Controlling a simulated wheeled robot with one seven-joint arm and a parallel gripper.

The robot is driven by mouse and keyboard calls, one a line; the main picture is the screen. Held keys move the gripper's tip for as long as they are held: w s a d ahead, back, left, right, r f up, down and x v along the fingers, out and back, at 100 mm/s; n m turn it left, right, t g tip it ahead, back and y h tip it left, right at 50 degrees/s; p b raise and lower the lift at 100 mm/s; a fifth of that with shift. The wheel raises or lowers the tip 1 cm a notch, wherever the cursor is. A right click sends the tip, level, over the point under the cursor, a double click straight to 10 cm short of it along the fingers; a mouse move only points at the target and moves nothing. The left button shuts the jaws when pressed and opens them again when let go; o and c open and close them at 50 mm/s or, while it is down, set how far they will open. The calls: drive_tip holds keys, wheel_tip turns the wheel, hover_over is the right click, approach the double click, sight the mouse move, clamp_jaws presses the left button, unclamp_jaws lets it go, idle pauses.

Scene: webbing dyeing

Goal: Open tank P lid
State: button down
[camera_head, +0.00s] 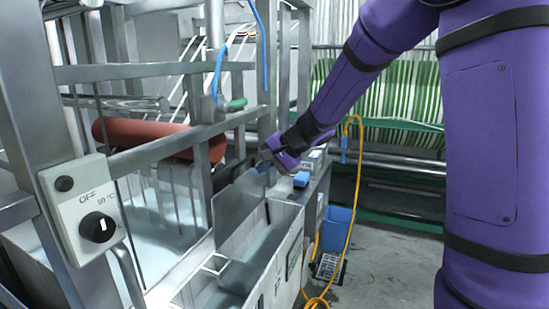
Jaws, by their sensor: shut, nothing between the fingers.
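My gripper (264,164) is at the end of my purple arm, above the far end of a grey metal tank (292,252). Its fingers are small and partly hidden in this view; they are shut and empty. A flat grey panel (238,202), which looks like a lid, stands steeply tilted at the tank, just below and left of my gripper. I cannot tell whether my gripper touches it. Part of the tank's inside shows below the panel. A wire handle (215,264) is at the near left. No letter P is readable on the tank.
A metal frame with a red roller (160,138) stands at left. A control box (83,210) with a black knob reads OFF. A blue block (301,179) is right of my gripper. A blue bin (336,229) and yellow hose (355,190) are on the right, near open floor.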

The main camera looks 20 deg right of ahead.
drive_tip(key=w+a+f, duration=0.1)
drive_tip(key=w+a, duration=0.3)
drive_tip(key=shift+a+f, duration=0.2)
drive_tip(key=shift+a, duration=0.05)
drive_tip(key=shift+w+a, duration=0.1)
drive_tip(key=w+a, duration=0.4)
drive_tip(key=shift+w+a+r, duration=0.1)
drive_tip(key=shift+r, duration=0.05)
idle(0.4)
